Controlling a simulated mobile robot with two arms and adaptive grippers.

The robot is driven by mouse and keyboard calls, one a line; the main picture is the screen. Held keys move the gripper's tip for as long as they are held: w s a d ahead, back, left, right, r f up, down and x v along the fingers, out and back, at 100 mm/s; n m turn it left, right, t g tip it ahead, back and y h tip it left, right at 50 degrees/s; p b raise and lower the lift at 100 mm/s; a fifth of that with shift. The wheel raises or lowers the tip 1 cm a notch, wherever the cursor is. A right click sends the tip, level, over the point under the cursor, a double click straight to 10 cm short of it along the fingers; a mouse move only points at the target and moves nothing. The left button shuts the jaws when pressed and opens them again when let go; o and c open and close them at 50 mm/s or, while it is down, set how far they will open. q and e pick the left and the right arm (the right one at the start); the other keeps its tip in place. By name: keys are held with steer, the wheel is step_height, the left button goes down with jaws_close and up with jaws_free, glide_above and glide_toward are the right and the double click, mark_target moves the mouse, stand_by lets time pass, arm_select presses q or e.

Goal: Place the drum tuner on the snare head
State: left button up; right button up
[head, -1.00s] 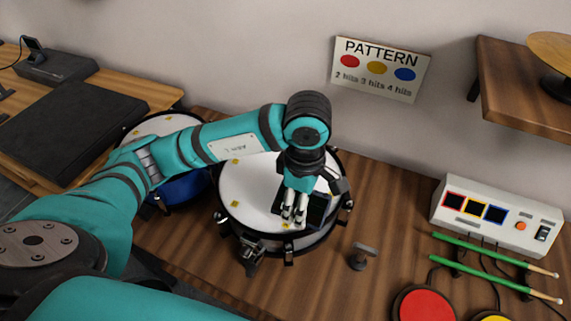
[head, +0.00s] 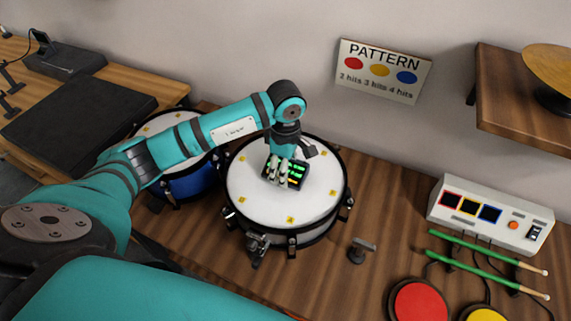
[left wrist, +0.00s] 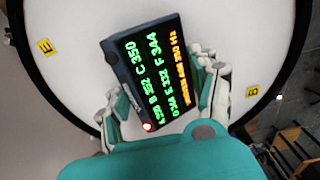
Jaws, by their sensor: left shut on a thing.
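The drum tuner (head: 298,171) is a small dark box with a lit screen. My left gripper (head: 278,174) is shut on it over the middle of the white snare head (head: 252,203). In the left wrist view the tuner (left wrist: 160,70) shows green and orange readings and a red light near one corner. The fingers of the left gripper (left wrist: 162,95) are on both its long sides. The white head (left wrist: 75,85) lies behind it, with yellow lettered marks near the rim. I cannot tell whether the tuner touches the head. My right gripper is not in view.
A blue drum (head: 190,182) stands left of the snare. A small black stand (head: 359,251), green drumsticks (head: 485,263), a red pad (head: 420,303) and a white control box (head: 490,214) are to the right. A wooden shelf (head: 510,110) juts out at upper right.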

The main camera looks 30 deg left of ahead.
arm_select(q)
steer(key=shift+f, duration=0.1)
steer(key=o, duration=1.2)
steer(key=shift+o, duration=0.2)
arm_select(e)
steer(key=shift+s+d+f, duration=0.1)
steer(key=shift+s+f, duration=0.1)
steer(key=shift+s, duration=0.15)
arm_select(q)
steer(key=shift+r, duration=0.2)
steer(key=shift+w+r, duration=0.1)
steer(key=shift+r, duration=0.15)
step_height(320, 180, up, 11)
steer(key=b, duration=0.2)
steer(key=shift+r+b, duration=0.2)
steer(key=shift+b, duration=0.1)
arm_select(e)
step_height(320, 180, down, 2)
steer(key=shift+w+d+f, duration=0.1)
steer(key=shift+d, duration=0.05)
